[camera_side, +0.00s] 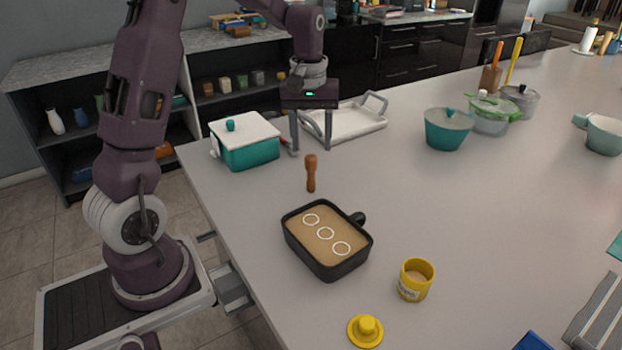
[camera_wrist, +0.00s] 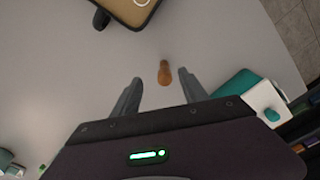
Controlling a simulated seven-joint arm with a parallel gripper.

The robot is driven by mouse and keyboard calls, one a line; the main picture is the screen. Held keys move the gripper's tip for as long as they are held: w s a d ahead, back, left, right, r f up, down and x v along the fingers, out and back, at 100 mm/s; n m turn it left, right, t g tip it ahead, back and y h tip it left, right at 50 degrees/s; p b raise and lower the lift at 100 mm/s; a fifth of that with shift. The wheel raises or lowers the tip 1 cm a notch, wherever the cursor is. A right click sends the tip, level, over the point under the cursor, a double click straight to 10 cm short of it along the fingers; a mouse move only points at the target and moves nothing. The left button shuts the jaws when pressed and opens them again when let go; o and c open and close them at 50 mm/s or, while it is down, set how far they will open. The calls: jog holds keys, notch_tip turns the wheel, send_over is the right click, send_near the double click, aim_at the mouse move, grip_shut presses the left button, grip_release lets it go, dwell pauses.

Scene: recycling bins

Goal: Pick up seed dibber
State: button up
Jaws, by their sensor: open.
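The seed dibber (camera_side: 311,173) is a small brown wooden tool with a rounded top. It stands upright on the grey table, behind the black tray, in the side view. In the wrist view the dibber (camera_wrist: 164,73) shows between and slightly beyond my fingertips. My gripper (camera_side: 310,151) is open and empty, pointing down above and behind the dibber in the side view. Its two fingers also show spread apart in the wrist view (camera_wrist: 160,78). I see no contact between the fingers and the dibber. The dibber's lower tip is hard to make out.
A black tray (camera_side: 288,240) of soil with three white rings sits in front of the dibber. A teal box with white lid (camera_side: 246,152) stands left of my gripper, and a white tray (camera_side: 362,121) behind it. A yellow pot (camera_side: 407,287) stands front right.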

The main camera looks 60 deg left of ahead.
aim_at(311, 169)
jog(key=shift+n, duration=0.5)
jog(key=a+f, duration=0.1)
jog(key=w+a+f, duration=0.1)
jog(key=f, duration=0.1)
jog(key=shift+a+f, duration=0.1)
jog(key=shift+f, duration=0.1)
notch_tip(311, 169, down, 7)
jog(key=shift+w+r, duration=0.15)
jog(key=shift+r, duration=0.05)
grip_shut()
